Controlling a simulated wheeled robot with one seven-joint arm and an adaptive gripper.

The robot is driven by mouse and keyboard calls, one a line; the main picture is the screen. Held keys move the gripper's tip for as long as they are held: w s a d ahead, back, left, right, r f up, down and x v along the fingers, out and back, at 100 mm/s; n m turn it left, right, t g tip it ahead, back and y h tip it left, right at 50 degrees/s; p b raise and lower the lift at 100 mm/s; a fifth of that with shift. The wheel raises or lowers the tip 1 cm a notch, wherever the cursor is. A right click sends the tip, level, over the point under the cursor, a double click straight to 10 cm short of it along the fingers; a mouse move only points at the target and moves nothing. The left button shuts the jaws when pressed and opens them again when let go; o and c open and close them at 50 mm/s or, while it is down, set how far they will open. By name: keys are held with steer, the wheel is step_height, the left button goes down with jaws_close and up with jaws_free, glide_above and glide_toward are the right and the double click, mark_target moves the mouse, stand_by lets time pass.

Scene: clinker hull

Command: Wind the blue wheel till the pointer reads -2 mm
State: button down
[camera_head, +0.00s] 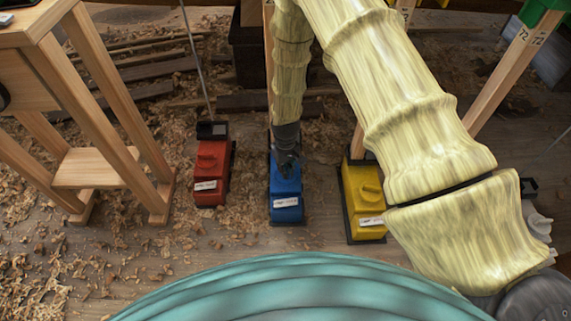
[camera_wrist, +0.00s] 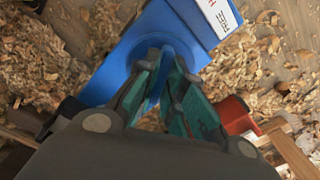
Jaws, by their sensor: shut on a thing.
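The blue unit (camera_head: 286,197) stands on the floor between the red and yellow ones, with a white label on its near face. My gripper (camera_head: 287,160) reaches down onto its top. In the wrist view, my gripper's teal-padded fingers (camera_wrist: 163,82) are closed on the raised blue grip of the wheel (camera_wrist: 153,93), on the blue housing (camera_wrist: 140,45). The fingers hide much of the wheel. I cannot make out a pointer or a millimetre scale in either view.
A red unit (camera_head: 209,172) stands to the left and a yellow unit (camera_head: 365,198) to the right. A wooden trestle (camera_head: 92,168) is at the left, and a timber prop marked 72 (camera_head: 510,75) at the right. Shavings cover much of the floor.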

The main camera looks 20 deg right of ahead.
steer(key=m+p, duration=0.2)
steer(key=p, duration=0.1)
steer(key=shift+r+m, duration=0.25)
steer(key=shift+m, duration=0.05)
steer(key=shift+f+m+p, duration=0.15)
steer(key=shift+m+p, duration=0.75)
steer(key=shift+p, duration=0.15)
steer(key=shift+f, duration=0.1)
steer(key=c, duration=1.5)
jaws_free()
steer(key=shift+r, duration=6)
